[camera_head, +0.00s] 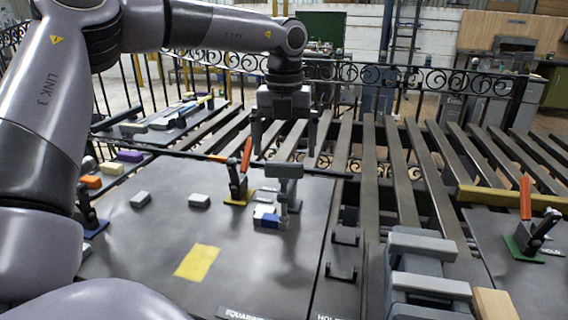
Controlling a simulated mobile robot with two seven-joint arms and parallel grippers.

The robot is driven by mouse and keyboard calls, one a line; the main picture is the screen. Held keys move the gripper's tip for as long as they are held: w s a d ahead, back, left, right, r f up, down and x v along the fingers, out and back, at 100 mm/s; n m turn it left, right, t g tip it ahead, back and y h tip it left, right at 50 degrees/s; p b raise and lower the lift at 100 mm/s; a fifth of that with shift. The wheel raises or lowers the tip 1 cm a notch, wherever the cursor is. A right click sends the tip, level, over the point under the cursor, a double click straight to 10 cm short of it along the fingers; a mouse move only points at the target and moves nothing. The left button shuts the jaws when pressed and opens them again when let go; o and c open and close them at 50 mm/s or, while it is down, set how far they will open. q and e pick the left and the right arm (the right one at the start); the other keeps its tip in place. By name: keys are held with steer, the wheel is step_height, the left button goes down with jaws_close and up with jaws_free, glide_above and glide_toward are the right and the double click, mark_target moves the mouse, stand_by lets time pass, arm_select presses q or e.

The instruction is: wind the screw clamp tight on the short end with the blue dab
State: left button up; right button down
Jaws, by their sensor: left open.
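My left gripper (285,145) is open and empty, its two fingers pointing down over the dark plate. Just below it stands a grey upright piece with a block-like top (285,172), which looks like the screw clamp; the gripper appears apart from it. A small blue and white piece (268,215) lies at its foot. A long thin dark bar (325,174) runs across behind this piece. I cannot make out a blue dab on a short end. My right gripper is not in view.
A toggle clamp with an orange handle (246,155) stands on a yellow base left of the grey piece. Another (525,200) stands on a green base at right. Small grey blocks (199,201) and a yellow patch (197,262) are on the plate (140,265). Its front area is mostly clear.

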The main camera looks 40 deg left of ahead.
mark_target(284, 162)
arm_select(q)
steer(key=shift+f, duration=2.35)
steer(key=c, duration=0.8)
steer(key=shift+a+m, duration=0.1)
steer(key=shift+m, duration=0.2)
steer(key=m+b, duration=0.1)
steer(key=m, duration=1)
steer(key=shift+m, duration=0.4)
steer(key=m, duration=0.6)
steer(key=m+p, duration=0.1)
steer(key=m, duration=0.5)
steer(key=shift+r, duration=0.1)
steer(key=shift+m, duration=0.3)
